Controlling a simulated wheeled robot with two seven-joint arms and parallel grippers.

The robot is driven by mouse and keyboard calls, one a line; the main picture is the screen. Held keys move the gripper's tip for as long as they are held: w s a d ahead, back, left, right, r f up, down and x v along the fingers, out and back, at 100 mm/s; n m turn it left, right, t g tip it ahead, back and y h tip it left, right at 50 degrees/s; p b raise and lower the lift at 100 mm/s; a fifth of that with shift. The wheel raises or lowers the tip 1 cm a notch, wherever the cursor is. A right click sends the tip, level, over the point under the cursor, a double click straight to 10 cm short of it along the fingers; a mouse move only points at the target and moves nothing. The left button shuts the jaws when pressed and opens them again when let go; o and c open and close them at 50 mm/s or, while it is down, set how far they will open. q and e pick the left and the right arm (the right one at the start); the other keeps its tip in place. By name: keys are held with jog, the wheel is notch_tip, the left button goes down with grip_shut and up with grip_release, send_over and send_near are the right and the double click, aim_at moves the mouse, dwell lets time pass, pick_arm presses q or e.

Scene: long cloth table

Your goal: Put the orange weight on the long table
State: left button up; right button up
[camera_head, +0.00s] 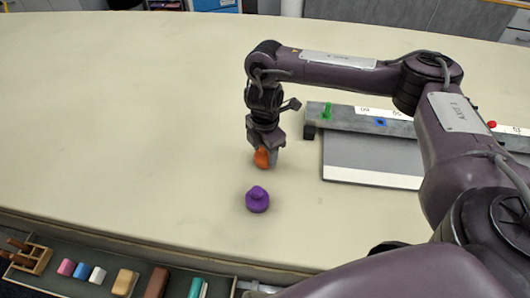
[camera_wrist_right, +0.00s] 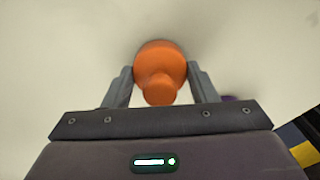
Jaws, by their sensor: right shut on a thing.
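The orange weight (camera_head: 262,158) is between the fingers of my right gripper (camera_head: 264,156), over the middle of the long table (camera_head: 130,120). In the right wrist view the weight (camera_wrist_right: 160,66) shows its round body and small knob, with one finger of the gripper (camera_wrist_right: 160,88) on each side. The gripper is shut on it and points down. I cannot tell whether the weight's base touches the cloth. My left gripper does not show.
A purple weight (camera_head: 257,200) stands on the table just in front of the orange one. A grey board with a ruled bar (camera_head: 345,118) lies to the right. A tray with blocks (camera_head: 125,282) runs along the front edge. The left of the table is clear.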

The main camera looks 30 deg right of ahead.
jog(key=shift+f, duration=0.2)
jog(key=o, duration=1.6)
notch_tip(320, 180, up, 12)
jog(key=p, duration=0.2)
jog(key=shift+r+p, duration=0.15)
jog(key=shift+p, duration=0.15)
jog(key=shift+s, duration=0.1)
